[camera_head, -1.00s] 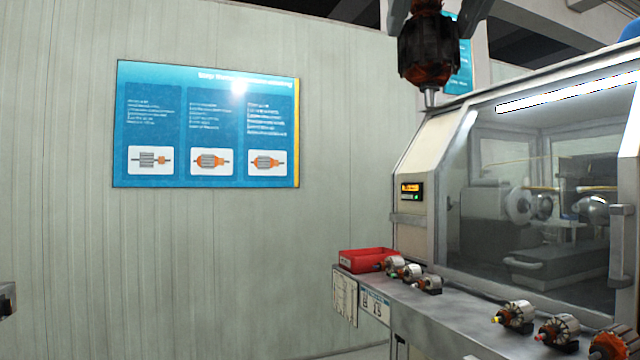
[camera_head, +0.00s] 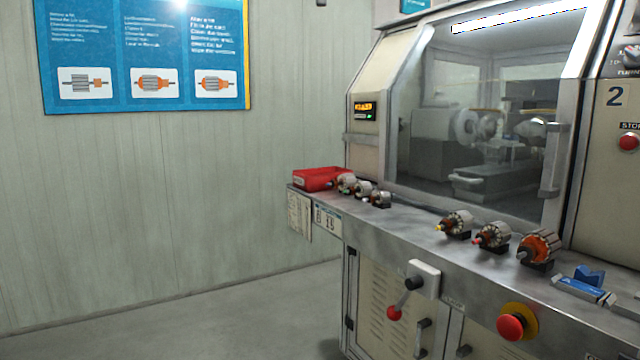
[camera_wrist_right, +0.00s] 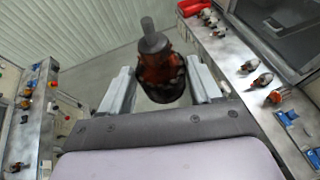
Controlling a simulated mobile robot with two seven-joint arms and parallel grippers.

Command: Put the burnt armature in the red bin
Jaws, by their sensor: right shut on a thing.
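In the right wrist view the burnt armature (camera_wrist_right: 161,72), dark brown and blackened with a grey shaft end, is between the fingers of my right gripper (camera_wrist_right: 161,86), which is shut on it. It is held up in the air, clear of the benches. In the head view neither gripper shows. The red bin (camera_head: 312,181) stands at the far left end of the machine's ledge, and also shows at the top of the right wrist view (camera_wrist_right: 190,7). The bin's inside is mostly hidden.
Several armatures stand along the metal ledge (camera_head: 405,222), some close beside the bin. A blue holder (camera_head: 588,277) lies at the right. The glazed winding machine (camera_head: 480,110) rises behind the ledge. Another bench (camera_wrist_right: 30,125) is at left in the wrist view. Floor left of the machine is clear.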

